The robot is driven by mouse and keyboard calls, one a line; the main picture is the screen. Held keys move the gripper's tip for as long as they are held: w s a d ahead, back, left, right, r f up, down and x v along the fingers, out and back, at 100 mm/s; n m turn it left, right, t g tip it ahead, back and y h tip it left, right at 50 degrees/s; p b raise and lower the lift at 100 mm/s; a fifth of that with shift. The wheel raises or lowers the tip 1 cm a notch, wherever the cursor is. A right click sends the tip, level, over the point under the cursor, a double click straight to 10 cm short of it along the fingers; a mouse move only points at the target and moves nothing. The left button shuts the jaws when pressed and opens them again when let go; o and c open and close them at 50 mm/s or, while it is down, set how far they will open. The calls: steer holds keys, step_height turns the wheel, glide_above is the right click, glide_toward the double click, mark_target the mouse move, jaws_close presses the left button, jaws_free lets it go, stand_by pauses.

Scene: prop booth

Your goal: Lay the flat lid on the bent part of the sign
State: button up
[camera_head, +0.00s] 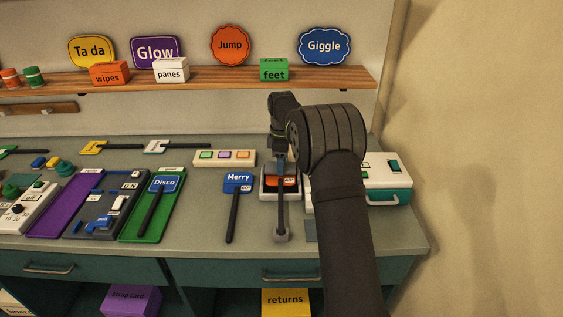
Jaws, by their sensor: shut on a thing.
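An orange sign (283,182) lies in a dark, light-rimmed holder (265,194) right of the table's middle. Its dark stick runs toward the front, to a small grey block (281,235). My gripper (280,158) is over the far side of this holder, pointing down. It is shut on what looks like the flat grey lid (272,169), just above or at the sign's far edge; I cannot tell if they touch. My arm hides part of the right side. The bend in the sign cannot be made out.
The blue Merry sign (238,181) lies close left of the holder. The Disco sign (164,184) lies on a green tray (176,208). A white-and-teal machine (391,183) stands close right, behind my arm. A button strip (224,157) is behind.

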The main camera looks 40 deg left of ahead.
steer(key=shift+f, duration=0.3)
stand_by(0.7)
steer(key=o, duration=1.8)
steer(key=shift+r, duration=4)
steer(key=shift+f, duration=3.8)
steer(key=shift+r, duration=1.35)
